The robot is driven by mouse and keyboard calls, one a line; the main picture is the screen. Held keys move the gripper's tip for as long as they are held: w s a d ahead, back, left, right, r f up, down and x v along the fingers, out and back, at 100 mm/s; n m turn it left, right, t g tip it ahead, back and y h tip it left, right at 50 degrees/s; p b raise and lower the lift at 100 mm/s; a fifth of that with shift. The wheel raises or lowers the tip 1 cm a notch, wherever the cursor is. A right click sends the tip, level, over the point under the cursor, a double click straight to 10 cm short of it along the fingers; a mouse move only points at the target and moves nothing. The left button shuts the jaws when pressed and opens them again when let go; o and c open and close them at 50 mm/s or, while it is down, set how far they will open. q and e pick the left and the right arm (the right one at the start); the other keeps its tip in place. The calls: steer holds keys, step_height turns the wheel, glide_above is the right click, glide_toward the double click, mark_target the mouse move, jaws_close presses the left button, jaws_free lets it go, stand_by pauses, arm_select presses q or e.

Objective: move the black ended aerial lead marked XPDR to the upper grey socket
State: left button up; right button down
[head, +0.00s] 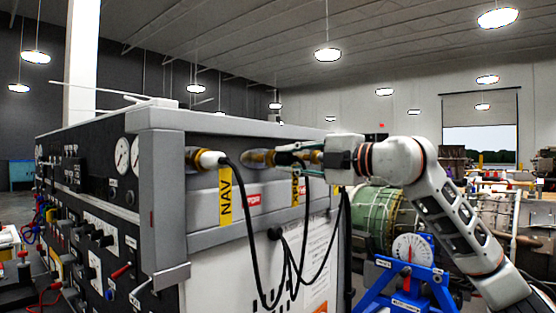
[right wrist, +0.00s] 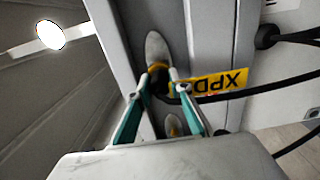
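The XPDR lead's yellow tag (right wrist: 222,84) shows in the right wrist view, and edge-on below the gripper in the head view (head: 298,188). Its black end (right wrist: 159,82) lies between the fingertips of my right gripper (right wrist: 164,76), which look closed on it. In the head view my right gripper (head: 298,153) reaches in from the right against the grey cabinet's side. A grey oval socket piece (right wrist: 156,47) with a yellowish ring is directly beyond the fingertips; I cannot tell whether the end is seated in it. My left gripper is not in view.
A white-ended lead tagged NAV (head: 225,198) sits in a brassy socket at left. Another brassy socket (head: 257,158) is beside my gripper. Black cables hang below, one from a black plug (head: 275,233). A blue stand (head: 405,275) and green turbine (head: 385,215) are behind.

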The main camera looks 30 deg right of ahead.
mark_target(291, 158)
stand_by(0.4)
steer(key=shift+s+d, duration=0.2)
steer(key=shift+s, duration=0.3)
steer(key=shift+s, duration=0.15)
steer(key=shift+b+v, duration=0.75)
steer(key=shift+v, duration=0.65)
